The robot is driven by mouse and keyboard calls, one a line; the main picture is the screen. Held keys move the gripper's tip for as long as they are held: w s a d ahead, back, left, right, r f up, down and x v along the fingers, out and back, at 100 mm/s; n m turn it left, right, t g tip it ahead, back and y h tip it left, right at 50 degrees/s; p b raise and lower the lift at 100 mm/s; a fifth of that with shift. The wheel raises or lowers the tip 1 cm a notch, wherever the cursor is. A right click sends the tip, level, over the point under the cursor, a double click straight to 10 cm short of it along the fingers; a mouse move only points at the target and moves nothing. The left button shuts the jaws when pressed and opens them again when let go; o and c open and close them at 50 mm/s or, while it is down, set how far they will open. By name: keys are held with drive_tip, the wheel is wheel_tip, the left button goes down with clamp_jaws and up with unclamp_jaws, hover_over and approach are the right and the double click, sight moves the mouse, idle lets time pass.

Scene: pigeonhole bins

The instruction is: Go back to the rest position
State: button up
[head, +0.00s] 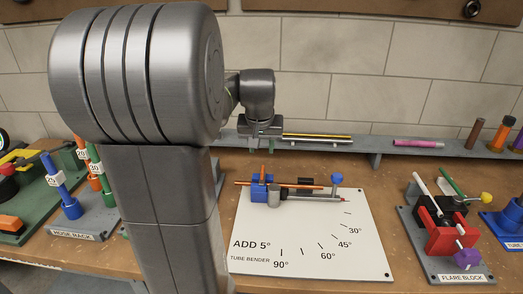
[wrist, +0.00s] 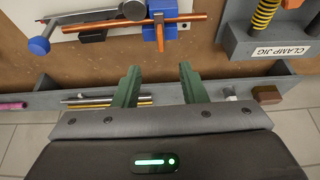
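My gripper (wrist: 159,82) is open in the wrist view, its two green fingers apart with nothing between them. In the head view my gripper (head: 262,128) is small, partly hidden by its own wrist, and hangs above the bench near the back shelf. The tube bender board (head: 310,228) lies below and in front of it, with a copper tube (head: 300,186) across the bender and its blue block. The copper tube also shows in the wrist view (wrist: 187,19), apart from my fingers.
A back shelf (head: 375,146) holds yellow and grey rods (head: 317,136) and a pink tube (head: 418,142). The clamp jig (wrist: 283,45) shows in the wrist view. My column hides part of the bench.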

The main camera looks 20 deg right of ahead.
sight(262, 171)
drive_tip(key=x, duration=1.3)
drive_tip(key=shift+w+f+p, duration=0.1)
drive_tip(key=shift+f+p, duration=0.2)
drive_tip(key=shift+f, duration=0.15)
drive_tip(key=shift+r, duration=0.15)
drive_tip(key=v, duration=1.4)
drive_tip(key=x, duration=1.4)
drive_tip(key=shift+f, duration=0.25)
drive_tip(key=shift+a+m+h+b, duration=0.15)
drive_tip(key=shift+m+h+b, duration=0.2)
drive_tip(key=shift+m, duration=0.35)
drive_tip(key=shift+w+a+r+m+g+h+b, duration=0.15)
drive_tip(key=shift+m+g+b, duration=0.1)
drive_tip(key=shift+m, duration=0.5)
drive_tip(key=shift+w+f+m+g+h+b, duration=0.15)
drive_tip(key=shift+m+g, duration=0.15)
drive_tip(key=shift+m, duration=0.4)
drive_tip(key=shift+w+a+r+m+g+h+b, duration=0.15)
drive_tip(key=shift+m+g+b, duration=0.1)
drive_tip(key=shift+m, duration=0.5)
drive_tip(key=shift+s, duration=0.1)
